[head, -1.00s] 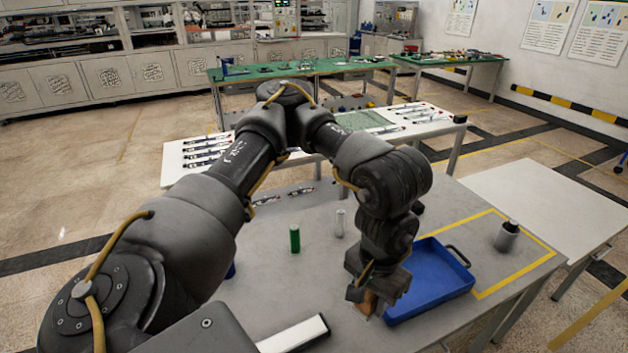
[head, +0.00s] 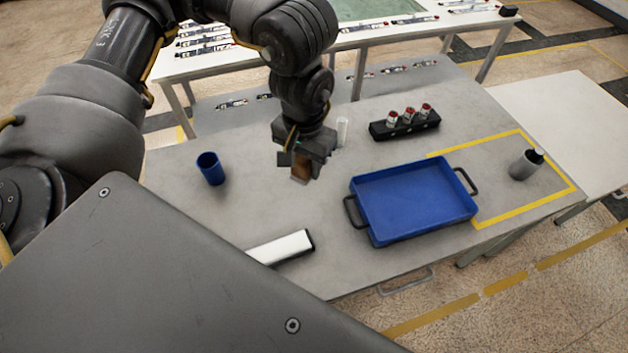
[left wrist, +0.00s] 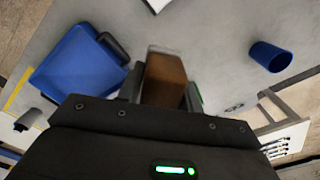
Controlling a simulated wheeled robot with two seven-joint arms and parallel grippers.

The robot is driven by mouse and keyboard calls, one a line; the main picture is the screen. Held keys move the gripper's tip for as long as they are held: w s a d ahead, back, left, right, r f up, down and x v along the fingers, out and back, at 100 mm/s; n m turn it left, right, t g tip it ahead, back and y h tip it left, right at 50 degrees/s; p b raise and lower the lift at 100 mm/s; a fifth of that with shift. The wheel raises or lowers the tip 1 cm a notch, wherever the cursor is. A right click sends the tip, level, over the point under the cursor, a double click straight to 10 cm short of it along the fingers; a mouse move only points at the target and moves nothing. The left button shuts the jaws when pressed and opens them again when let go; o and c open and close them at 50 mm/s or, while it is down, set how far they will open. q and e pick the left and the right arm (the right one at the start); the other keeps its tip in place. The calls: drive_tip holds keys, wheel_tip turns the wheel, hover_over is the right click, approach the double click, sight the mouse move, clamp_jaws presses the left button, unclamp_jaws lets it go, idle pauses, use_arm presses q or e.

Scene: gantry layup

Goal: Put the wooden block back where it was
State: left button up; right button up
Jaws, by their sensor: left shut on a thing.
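The brown wooden block (head: 301,166) is between the fingers of my left gripper (head: 304,158) in the head view. The gripper is shut on it and points down at the grey table (head: 300,215), left of the blue tray. In the left wrist view the block (left wrist: 164,78) stands out between the two fingers. I cannot tell whether its lower end touches the table. My right gripper is not in view.
An empty blue tray (head: 415,202) with dark handles lies right of the gripper. A blue cup (head: 211,168) stands to the left, a white bar (head: 281,248) in front. A black rack (head: 404,124) with red-topped vials and a grey bottle (head: 524,166) stand right.

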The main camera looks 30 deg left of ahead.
use_arm(q)
drive_tip(key=shift+s+f+n+b, duration=0.3)
drive_tip(key=shift+s+f+n, duration=0.15)
drive_tip(key=shift+n, duration=0.15)
drive_tip(key=s+f+n+b, duration=0.4)
drive_tip(key=f+n, duration=0.3)
drive_tip(key=n, duration=0.6)
drive_tip(key=shift+f, duration=0.2)
hover_over(319, 192)
wheel_tip(319, 192, down, 10)
drive_tip(key=shift+s+r, duration=0.1)
drive_tip(key=shift+r, duration=0.15)
drive_tip(key=shift+w+f+p, duration=0.2)
drive_tip(key=shift+f+p, duration=0.35)
drive_tip(key=shift+f, duration=1.15)
